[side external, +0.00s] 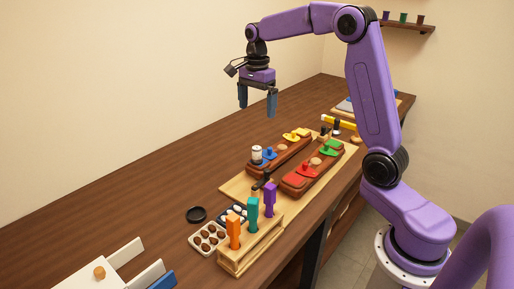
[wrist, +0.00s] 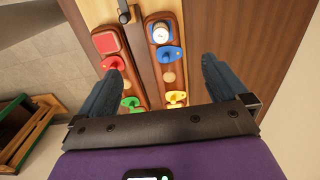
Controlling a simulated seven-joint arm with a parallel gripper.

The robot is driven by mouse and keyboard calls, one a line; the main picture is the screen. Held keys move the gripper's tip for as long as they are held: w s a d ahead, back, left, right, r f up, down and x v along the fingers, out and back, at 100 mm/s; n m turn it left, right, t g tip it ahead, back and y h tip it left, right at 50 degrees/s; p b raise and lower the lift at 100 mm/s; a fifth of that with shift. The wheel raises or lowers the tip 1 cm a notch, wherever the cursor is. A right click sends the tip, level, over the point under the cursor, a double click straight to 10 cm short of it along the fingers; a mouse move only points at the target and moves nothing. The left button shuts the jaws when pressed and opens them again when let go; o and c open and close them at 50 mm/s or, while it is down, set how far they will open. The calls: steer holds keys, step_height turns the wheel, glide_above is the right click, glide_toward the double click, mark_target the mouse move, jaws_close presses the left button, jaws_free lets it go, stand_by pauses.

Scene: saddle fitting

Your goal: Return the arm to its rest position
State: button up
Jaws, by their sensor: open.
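My arm is purple with black joints and reaches out over the table from the right in the side view. My gripper (side external: 258,103) hangs pointing down, well above the wooden table (side external: 150,172). Its two dark blue fingers are spread apart with nothing between them. In the wrist view my gripper (wrist: 152,82) also shows open, its fingers on either side of the two saddle boards. One board (side external: 282,150) carries blue and yellow pieces and a white round gauge-like piece (side external: 257,153). The other board (side external: 310,166) carries red and green pieces. The gripper touches none of them.
A wooden rack (side external: 250,244) holds orange, teal and purple upright pieces at the front. A tray of brown round pieces (side external: 207,238) and a black ring (side external: 196,214) lie beside it. White and blue panels (side external: 115,266) stand front left. The table's left middle is clear.

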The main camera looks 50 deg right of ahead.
step_height(320, 180, down, 5)
steer(key=shift+r, duration=0.1)
stand_by(0.8)
step_height(320, 180, up, 9)
steer(key=s+a+n, duration=0.5)
steer(key=a+n, duration=0.2)
steer(key=a, duration=0.2)
steer(key=s+a+f+n, duration=0.4)
steer(key=s+a+n, duration=0.2)
steer(key=s+n, duration=0.25)
steer(key=s+f+n, duration=0.3)
steer(key=s+n, duration=0.4)
steer(key=s, duration=0.3)
steer(key=s+f+n, duration=0.4)
steer(key=s+n, duration=0.4)
steer(key=s, duration=0.2)
steer(key=shift+s, duration=0.25)
steer(key=shift+d, duration=0.1)
